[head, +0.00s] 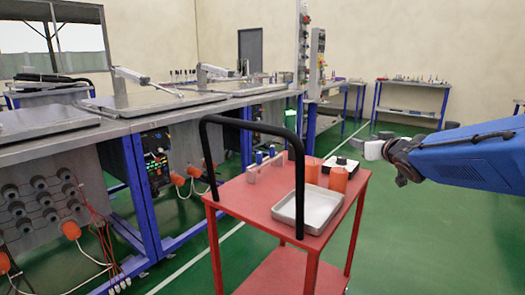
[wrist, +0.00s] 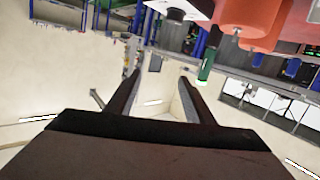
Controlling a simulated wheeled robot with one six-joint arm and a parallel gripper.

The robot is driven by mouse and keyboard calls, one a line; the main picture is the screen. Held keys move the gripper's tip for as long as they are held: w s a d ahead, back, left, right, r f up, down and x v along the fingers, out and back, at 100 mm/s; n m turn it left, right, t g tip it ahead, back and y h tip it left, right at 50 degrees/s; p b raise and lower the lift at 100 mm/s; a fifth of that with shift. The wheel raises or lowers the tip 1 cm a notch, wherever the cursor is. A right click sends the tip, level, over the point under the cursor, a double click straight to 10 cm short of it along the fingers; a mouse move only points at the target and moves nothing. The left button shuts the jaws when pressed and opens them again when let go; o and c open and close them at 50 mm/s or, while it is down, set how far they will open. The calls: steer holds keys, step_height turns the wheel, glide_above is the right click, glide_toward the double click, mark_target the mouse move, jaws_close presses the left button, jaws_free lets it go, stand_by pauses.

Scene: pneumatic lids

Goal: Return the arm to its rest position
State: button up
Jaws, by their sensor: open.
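My blue arm (head: 475,153) reaches in from the right edge in the head view. My gripper (head: 369,147) is at its end, above and to the right of the red cart's top. In the wrist view my gripper (wrist: 160,85) shows two dark fingers spread apart with nothing between them. The gripper is open and empty. The wrist picture appears upside down, with orange cylinders at its top.
The red cart (head: 240,222) has a black handle (head: 299,190). It carries a metal tray (head: 308,208), orange cylinders (head: 338,179) and small blue-topped items. Workbenches (head: 160,107) line the left. Green floor (head: 430,240) is free at the right.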

steer(key=s+a+f+g, duration=0.1)
steer(key=s+f+g, duration=0.2)
steer(key=s+f, duration=0.4)
steer(key=s+a+f+m+g, duration=0.1)
steer(key=s+f+g, duration=0.3)
steer(key=s, duration=1.6)
steer(key=s+a+f+m+g+h, duration=0.1)
steer(key=s+f+g, duration=0.3)
steer(key=s+f, duration=0.6)
steer(key=s+a, duration=0.1)
steer(key=s, duration=0.3)
steer(key=shift+s+a+f, duration=0.15)
steer(key=shift+a+f, duration=0.15)
steer(key=shift+a, duration=0.05)
